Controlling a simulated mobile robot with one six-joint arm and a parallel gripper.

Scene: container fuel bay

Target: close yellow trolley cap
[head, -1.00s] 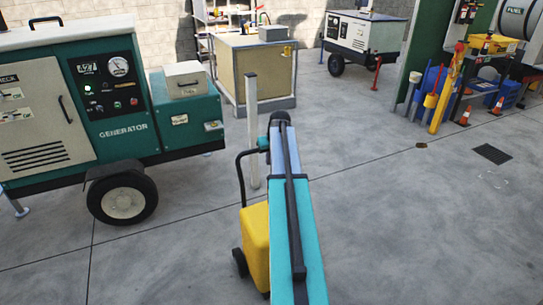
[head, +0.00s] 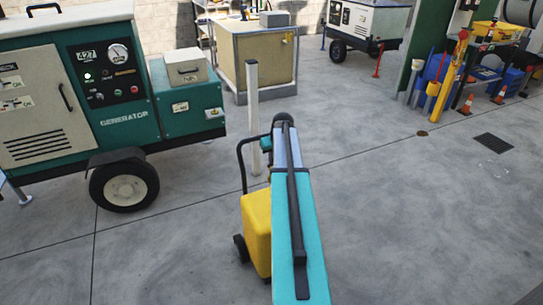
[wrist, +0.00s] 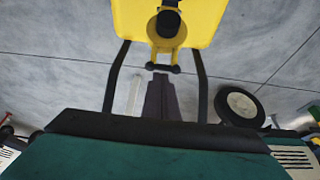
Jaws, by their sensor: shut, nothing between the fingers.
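The yellow trolley (head: 256,228) stands on the floor in the head view, partly hidden behind my teal arm. Its black handle frame rises on its far side. In the wrist view, the yellow trolley body (wrist: 130,18) is at the top edge, with a dark round cap (wrist: 168,24) at its middle. I cannot tell how far the cap is open. My gripper (wrist: 160,77) shows as dark fingers held together, pointing up towards the trolley. It looks empty and apart from the cap. In the head view my gripper is hidden by the arm.
A green generator (head: 138,125) on a wheel stands at the left. A white post (head: 253,110) rises just beyond the trolley. A beige cabinet (head: 245,65) is further back. The floor to the right is open, with a dark drain grate (head: 493,143).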

